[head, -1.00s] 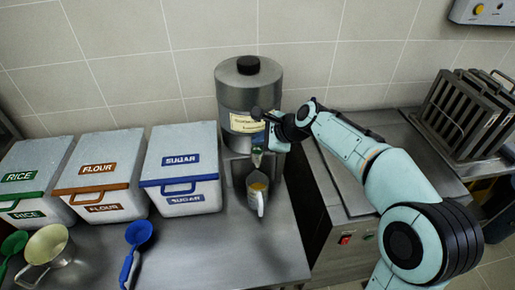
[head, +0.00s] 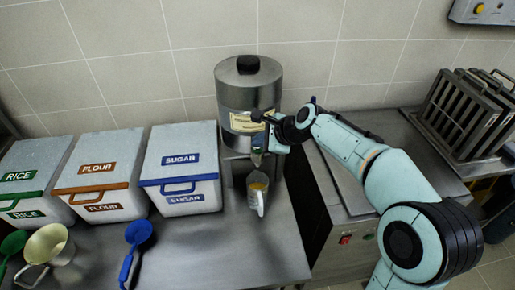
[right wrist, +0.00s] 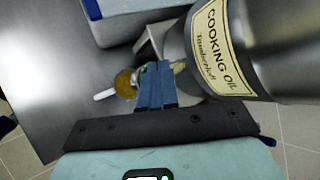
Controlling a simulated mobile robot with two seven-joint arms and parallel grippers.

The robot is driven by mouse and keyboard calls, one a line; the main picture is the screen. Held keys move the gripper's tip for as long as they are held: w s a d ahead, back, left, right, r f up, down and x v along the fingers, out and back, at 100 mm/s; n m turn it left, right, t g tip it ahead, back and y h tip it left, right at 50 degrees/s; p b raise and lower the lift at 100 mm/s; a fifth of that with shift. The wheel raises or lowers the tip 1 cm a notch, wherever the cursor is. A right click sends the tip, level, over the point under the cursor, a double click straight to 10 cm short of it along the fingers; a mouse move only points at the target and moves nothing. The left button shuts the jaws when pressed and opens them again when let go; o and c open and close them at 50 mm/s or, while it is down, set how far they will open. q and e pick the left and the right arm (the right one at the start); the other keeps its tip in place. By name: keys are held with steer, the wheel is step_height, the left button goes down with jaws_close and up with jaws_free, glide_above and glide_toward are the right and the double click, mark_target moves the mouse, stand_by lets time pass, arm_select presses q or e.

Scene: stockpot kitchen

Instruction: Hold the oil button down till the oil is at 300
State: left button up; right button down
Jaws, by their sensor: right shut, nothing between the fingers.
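The steel oil dispenser (head: 232,103) stands at the back of the counter. Its label reads "COOKING OIL" in the right wrist view (right wrist: 220,45). A clear measuring jug (head: 260,206) with yellow oil in it stands below the dispenser's front; the oil also shows in the right wrist view (right wrist: 124,83). The jug's scale is too small to read. My right gripper (head: 262,139) is shut and empty at the dispenser's lower front, above the jug. Its blue fingers (right wrist: 155,72) hide the oil button, so I cannot tell whether they press it. My left gripper is out of view.
White sugar (head: 181,160), flour (head: 97,165) and rice (head: 35,165) bins line the counter at left, with scoops before them. A steel appliance with a red switch (head: 345,239) adjoins at right. Steel baskets (head: 465,110) stand farther right. The counter before the jug is clear.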

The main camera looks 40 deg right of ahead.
mark_target(260, 150)
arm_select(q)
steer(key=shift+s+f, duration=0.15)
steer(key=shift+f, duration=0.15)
arm_select(e)
steer(key=shift+f, duration=0.55)
stand_by(0.6)
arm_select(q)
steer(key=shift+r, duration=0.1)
arm_select(e)
steer(key=shift+r, duration=0.15)
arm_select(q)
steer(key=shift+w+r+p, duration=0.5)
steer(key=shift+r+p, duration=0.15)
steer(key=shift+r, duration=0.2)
arm_select(e)
steer(key=shift+r, duration=0.8)
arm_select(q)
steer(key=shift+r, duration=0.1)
arm_select(e)
steer(key=shift+r, duration=0.1)
